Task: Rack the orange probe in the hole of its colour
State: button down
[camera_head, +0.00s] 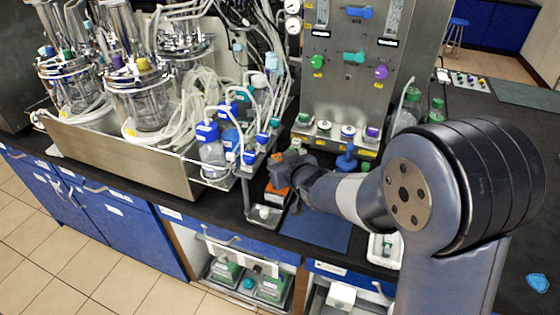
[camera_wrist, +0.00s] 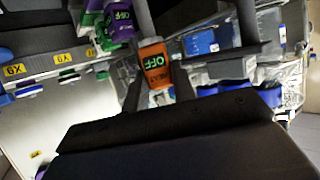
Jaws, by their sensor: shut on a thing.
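The orange probe (camera_wrist: 155,66) shows an orange body with a dark label reading "OFF" in the wrist view. In the head view the orange probe (camera_head: 278,191) is a small orange patch below my gripper (camera_head: 284,176), partly hidden by it. In the wrist view my gripper (camera_wrist: 158,84) has a dark finger on each side of the probe and is shut on it. A purple unit (camera_wrist: 119,20) and a green unit (camera_wrist: 104,37) with similar labels stand beside it in the wrist view. I cannot make out an orange-marked hole.
A steel bench tray (camera_head: 125,160) with glass vessels and tubing stands at left. A steel panel (camera_head: 340,90) with coloured knobs rises behind my gripper. A blue mat (camera_head: 322,232) lies bare at the bench front.

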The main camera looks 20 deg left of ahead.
jog(key=shift+f, duration=0.15)
dwell(0.5)
jog(key=shift+f+b, duration=0.3)
jog(key=shift+b, duration=0.1)
jog(key=shift+f, duration=0.1)
dwell(0.5)
jog(key=shift+f+b, duration=0.4)
jog(key=shift+b, duration=0.05)
jog(key=shift+f, duration=0.1)
dwell(0.4)
jog(key=shift+f+b, duration=0.55)
jog(key=shift+b, duration=0.05)
jog(key=shift+f, duration=0.25)
jog(key=shift+f+b, duration=0.6)
jog(key=shift+b, duration=0.2)
dwell(0.4)
